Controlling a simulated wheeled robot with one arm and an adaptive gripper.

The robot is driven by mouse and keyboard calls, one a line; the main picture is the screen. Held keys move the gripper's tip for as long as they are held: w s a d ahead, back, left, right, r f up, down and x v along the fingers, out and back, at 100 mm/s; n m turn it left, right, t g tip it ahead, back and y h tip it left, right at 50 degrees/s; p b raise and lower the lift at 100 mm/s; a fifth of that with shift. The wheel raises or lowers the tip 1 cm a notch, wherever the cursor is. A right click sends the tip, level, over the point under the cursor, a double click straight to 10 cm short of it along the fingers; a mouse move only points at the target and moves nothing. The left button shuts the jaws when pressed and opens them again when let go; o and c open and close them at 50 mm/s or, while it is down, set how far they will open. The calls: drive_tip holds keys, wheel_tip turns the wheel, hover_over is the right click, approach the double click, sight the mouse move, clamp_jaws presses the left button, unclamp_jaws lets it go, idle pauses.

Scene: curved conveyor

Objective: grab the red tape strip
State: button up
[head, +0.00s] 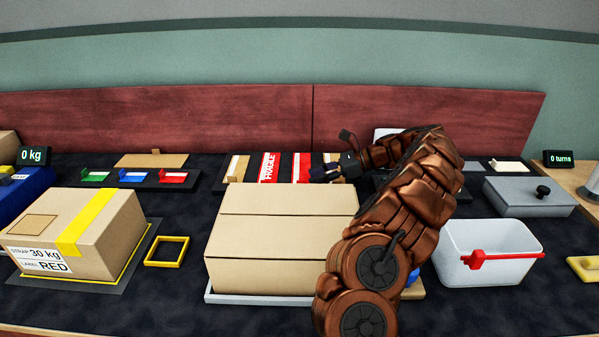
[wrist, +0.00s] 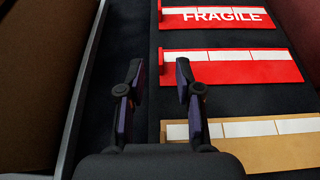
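A plain red strip with a white segmented band (wrist: 235,68) lies flat on a dark rack in the wrist view; it also shows in the head view (head: 301,168). A red FRAGILE strip (wrist: 220,17) lies beside it, also visible in the head view (head: 268,167). A tan strip (wrist: 250,135) lies on its other side. My gripper (wrist: 157,68) is open and empty, pointing down over the rack's edge. The plain red strip's near end shows between the fingertips, with one finger in front of it. In the head view my gripper (head: 326,175) is small and dark; its height above the strips is unclear.
A large closed carton (head: 280,240) stands directly in front of the rack. Small green, blue and red pads (head: 133,177) sit left of the rack.

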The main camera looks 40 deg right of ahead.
drive_tip(key=shift+b+x, duration=0.35)
drive_tip(key=shift+x, duration=2.3)
drive_tip(key=shift+c, duration=0.4)
clamp_jaws()
